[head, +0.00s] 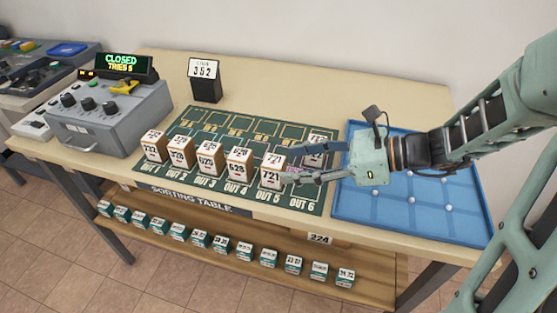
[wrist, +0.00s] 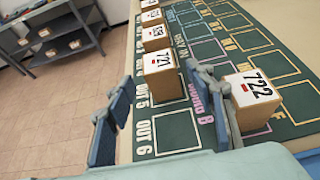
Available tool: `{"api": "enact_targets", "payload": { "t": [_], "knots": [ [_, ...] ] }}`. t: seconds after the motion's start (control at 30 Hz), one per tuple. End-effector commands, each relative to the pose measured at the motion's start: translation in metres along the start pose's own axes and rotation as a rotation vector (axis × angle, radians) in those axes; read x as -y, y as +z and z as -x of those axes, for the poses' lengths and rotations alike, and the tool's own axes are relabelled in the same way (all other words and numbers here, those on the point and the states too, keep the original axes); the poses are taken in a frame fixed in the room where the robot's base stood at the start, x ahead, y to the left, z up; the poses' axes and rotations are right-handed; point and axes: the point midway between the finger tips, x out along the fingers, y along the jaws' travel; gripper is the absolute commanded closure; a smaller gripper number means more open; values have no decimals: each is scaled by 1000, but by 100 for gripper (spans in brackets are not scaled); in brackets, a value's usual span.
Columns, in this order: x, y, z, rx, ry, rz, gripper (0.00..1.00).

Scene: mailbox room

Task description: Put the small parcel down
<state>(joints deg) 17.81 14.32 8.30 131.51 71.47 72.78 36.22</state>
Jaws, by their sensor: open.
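Several small parcels with white numbered tops stand in a row on the green sorting mat (head: 225,165). The parcel marked 721 (head: 272,172) stands upright at OUT 5; it also shows in the wrist view (wrist: 163,78), between and beyond my fingertips. My gripper (head: 297,164) is open and low over the mat near OUT 6, with nothing held. In the wrist view my gripper (wrist: 158,88) has its fingers spread over the bare OUT 6 square. The parcel marked 722 (wrist: 253,100) stands just right of the right finger; in the head view my gripper partly hides it (head: 318,138).
A blue tray (head: 365,212) lies right of the mat, under my arm. A control box (head: 105,115) with a "CLOSED TRIES 5" display stands at the left. A black stand (head: 206,90) shows 352. More small boxes line the lower shelf (head: 180,232).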

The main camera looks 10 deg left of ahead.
Motion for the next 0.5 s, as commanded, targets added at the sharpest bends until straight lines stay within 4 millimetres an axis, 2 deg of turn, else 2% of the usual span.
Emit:
{"api": "enact_targets", "payload": {
  "t": [0.03, 0.2, 0.33, 0.5],
  "knots": [
    [2, 2, 13, -1, -6, -1, 51],
    [1, 2, 43, -1, -3, 0, 51],
    [1, 1, 57, -1, -3, 0, 51],
    [0, 0, 62, 0, 1, 0, 51]
  ]
}}
